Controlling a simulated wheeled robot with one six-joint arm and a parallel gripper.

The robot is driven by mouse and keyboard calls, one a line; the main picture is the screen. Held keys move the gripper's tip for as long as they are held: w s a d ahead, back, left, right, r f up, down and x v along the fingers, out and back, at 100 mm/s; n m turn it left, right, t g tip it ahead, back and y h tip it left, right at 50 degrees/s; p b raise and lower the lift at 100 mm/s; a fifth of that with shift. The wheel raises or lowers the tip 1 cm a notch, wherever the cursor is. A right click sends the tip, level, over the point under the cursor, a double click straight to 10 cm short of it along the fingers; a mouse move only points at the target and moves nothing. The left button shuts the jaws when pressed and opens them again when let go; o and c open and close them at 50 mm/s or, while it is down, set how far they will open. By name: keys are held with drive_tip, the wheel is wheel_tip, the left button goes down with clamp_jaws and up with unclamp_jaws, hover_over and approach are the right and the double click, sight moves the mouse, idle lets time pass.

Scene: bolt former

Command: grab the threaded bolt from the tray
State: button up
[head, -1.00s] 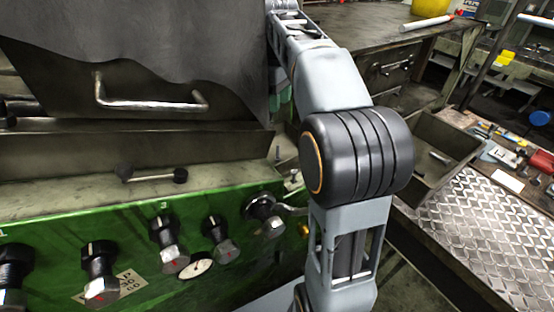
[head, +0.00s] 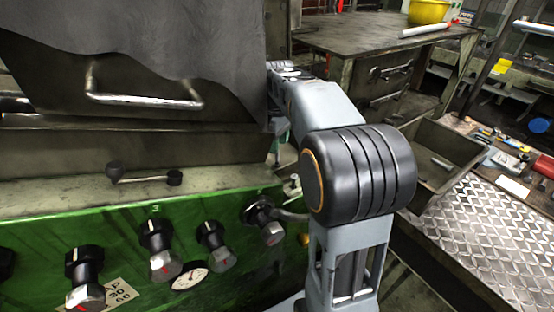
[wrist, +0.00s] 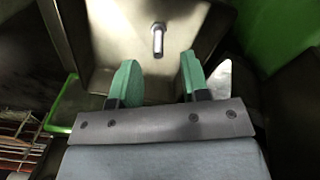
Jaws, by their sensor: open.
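In the wrist view a metal tray (wrist: 85,30) fills the upper middle. A short, shiny bolt (wrist: 158,40) stands out against its inside, pointing along the picture's vertical. My gripper (wrist: 158,62) has two green fingers set well apart, with nothing between them. The bolt shows just beyond the fingertips, near the middle of the gap, and the fingers do not touch it. Its thread is too small to make out. In the head view, my gripper is mostly hidden behind the arm and the machine's edge.
The green machine panel (head: 120,225) with several knobs lies left of my arm. A grey metal bin (head: 415,185) holding a small metal piece (head: 441,163) is at right, beside a patterned metal plate (head: 480,230). In the wrist view a green surface (wrist: 280,30) stands close at right.

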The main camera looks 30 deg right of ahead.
sight(277, 163)
drive_tip(key=shift+d+f, duration=0.1)
drive_tip(key=shift+f, duration=2.2)
clamp_jaws()
